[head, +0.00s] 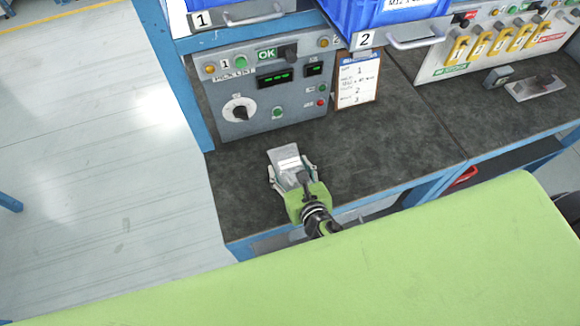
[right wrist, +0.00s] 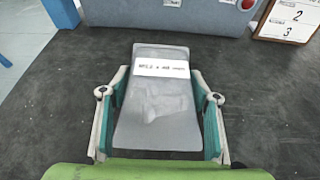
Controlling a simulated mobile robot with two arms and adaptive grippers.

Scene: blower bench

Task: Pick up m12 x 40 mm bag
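A grey, translucent bag (head: 283,154) with a white label is at the front part of the dark bench top. In the right wrist view the bag (right wrist: 158,108) fills the middle, and its label reads roughly M12 x 40 mm. My right gripper (head: 292,172) is at the bag, with its fingers spread along the bag's two side edges. In the right wrist view the gripper (right wrist: 160,85) has one teal-padded finger on each side of the bag. Whether the pads press on the edges is unclear. My left gripper is not in view.
Behind the bag stands a grey control panel (head: 235,118) with a dial and buttons. A clipboard (head: 357,82) leans beside it, and blue bins (head: 385,12) sit above. The bench top (head: 400,140) right of the bag is clear. A small device (head: 535,88) lies further right.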

